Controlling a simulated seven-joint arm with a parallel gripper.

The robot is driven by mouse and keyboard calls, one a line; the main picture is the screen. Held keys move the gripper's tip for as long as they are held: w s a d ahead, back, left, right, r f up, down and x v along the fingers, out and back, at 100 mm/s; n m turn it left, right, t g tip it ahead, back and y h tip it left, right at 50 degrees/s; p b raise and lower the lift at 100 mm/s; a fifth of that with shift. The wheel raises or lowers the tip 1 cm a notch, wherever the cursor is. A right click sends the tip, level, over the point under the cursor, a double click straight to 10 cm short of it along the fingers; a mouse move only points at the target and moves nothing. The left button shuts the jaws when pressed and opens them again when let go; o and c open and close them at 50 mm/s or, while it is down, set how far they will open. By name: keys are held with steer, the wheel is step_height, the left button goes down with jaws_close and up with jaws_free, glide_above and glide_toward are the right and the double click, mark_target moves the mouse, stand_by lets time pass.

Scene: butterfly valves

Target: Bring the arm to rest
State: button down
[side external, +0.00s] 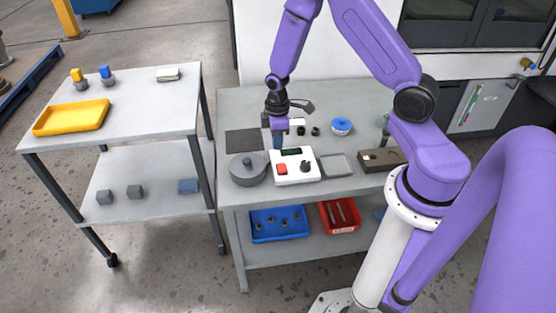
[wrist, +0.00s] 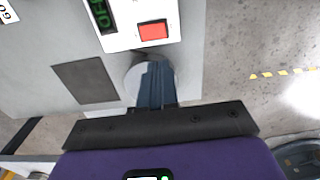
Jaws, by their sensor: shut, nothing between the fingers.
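My gripper (side external: 277,143) hangs pointing down over the workbench (side external: 228,106), behind the white device with a red button in the side view. In the wrist view its blue-grey fingers (wrist: 157,68) are together with nothing between them. They overlap a round grey object (wrist: 134,76) there; I cannot tell the height above it. My purple arm bends over the bench from the right. The white device (side external: 295,166) shows its red button (wrist: 153,31) and a green-lit display (wrist: 103,17) in the wrist view.
A dark mat (side external: 244,140), a round grey lidded object (side external: 248,170), a shallow grey tray (side external: 336,166), a brown block (side external: 382,160) and a blue round item (side external: 341,126) stand on the bench. Blue (side external: 279,237) and red (side external: 340,226) bins sit below. A cart (side external: 140,120) with a yellow tray (side external: 72,117) stands left.

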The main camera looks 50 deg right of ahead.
steer(key=s+a+r+n, duration=0.2)
steer(key=s+a+r, duration=0.7)
steer(key=a+r, duration=0.3)
steer(key=s+r, duration=0.4)
steer(key=s, duration=0.4)
steer(key=s+r+n, duration=0.1)
steer(key=s+r, duration=0.3)
steer(key=s, duration=0.4)
steer(key=shift+s+d+r, duration=0.15)
steer(key=shift+s+r, duration=0.1)
steer(key=shift+r, duration=0.15)
